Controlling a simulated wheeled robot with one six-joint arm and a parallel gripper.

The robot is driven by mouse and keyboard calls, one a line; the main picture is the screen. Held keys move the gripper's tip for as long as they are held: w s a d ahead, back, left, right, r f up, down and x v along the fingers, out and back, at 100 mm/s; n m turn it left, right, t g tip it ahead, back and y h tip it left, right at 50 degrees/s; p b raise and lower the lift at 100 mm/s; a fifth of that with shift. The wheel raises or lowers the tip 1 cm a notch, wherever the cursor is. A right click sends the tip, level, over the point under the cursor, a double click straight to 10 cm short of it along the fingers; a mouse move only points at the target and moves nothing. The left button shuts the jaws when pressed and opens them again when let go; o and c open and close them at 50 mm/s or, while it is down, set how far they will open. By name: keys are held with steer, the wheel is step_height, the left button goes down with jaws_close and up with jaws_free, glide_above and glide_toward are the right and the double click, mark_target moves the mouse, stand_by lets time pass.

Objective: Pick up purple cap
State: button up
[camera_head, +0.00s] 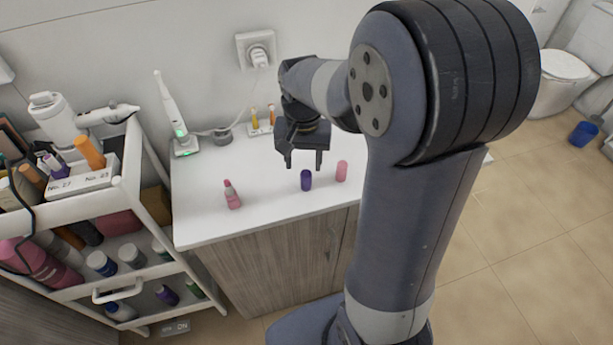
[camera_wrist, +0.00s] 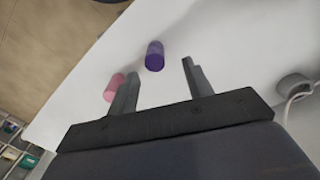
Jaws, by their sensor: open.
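The purple cap (camera_head: 306,180) stands upright on the white countertop near its front edge. In the wrist view, the purple cap (camera_wrist: 155,56) lies beyond the fingertips, between the lines of the two fingers. My gripper (camera_head: 304,163) is open and empty, just above and behind the cap in the head view. Its two fingers also show in the wrist view (camera_wrist: 157,72), apart from the cap.
A loaded white cart (camera_head: 118,215) stands at left. The counter between bottle and purple cap is clear.

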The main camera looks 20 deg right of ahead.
mark_target(306, 172)
steer(key=shift+s+d+f+p, duration=0.1)
steer(key=shift+d+f+p, duration=0.1)
steer(key=shift+f, duration=1.2)
steer(key=shift+d+f+p, duration=0.1)
steer(key=shift+f+p, duration=0.05)
steer(key=shift+f, duration=1.2)
steer(key=shift+c, duration=0.2)
steer(key=c, duration=1)
